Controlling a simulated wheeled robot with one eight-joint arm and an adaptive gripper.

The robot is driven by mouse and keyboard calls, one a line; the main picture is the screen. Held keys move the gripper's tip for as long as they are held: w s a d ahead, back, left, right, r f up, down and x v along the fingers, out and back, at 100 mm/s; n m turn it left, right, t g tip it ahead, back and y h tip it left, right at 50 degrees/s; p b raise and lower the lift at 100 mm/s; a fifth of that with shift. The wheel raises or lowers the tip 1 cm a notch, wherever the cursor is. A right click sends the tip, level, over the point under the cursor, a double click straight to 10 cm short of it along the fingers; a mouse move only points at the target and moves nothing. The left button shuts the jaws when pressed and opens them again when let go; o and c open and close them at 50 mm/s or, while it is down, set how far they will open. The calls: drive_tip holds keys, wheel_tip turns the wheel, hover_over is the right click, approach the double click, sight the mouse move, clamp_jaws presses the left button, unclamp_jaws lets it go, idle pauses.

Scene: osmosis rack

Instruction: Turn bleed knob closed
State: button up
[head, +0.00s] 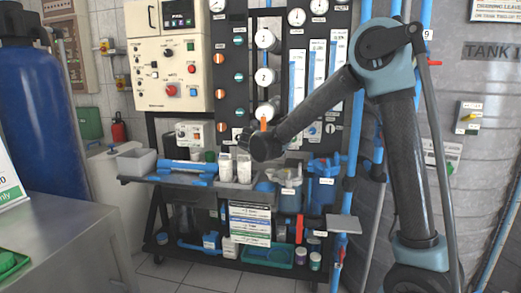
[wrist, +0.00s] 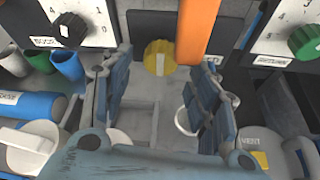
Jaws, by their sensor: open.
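A yellow knob (wrist: 160,57) is in the upper middle of the wrist view, on a grey surface just left of an orange upright bar. A black knob (wrist: 69,29) on a white dial plate is at upper left, and a green knob (wrist: 306,42) on another dial plate is at right. I cannot read which one is labelled bleed. My gripper (wrist: 164,72) is open and empty, its blue-grey fingers on either side of the yellow knob in the picture; no contact shows. In the head view the end of my arm is at the rack's lower middle, and the knobs there are hidden or too small.
The orange bar (wrist: 198,30) stands close to the yellow knob. A blue pipe (head: 357,130) runs down the rack's right side.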

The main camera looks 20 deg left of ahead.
drive_tip(key=shift+x, duration=1.85)
drive_tip(key=shift+d, duration=0.1)
drive_tip(key=c, duration=1.1)
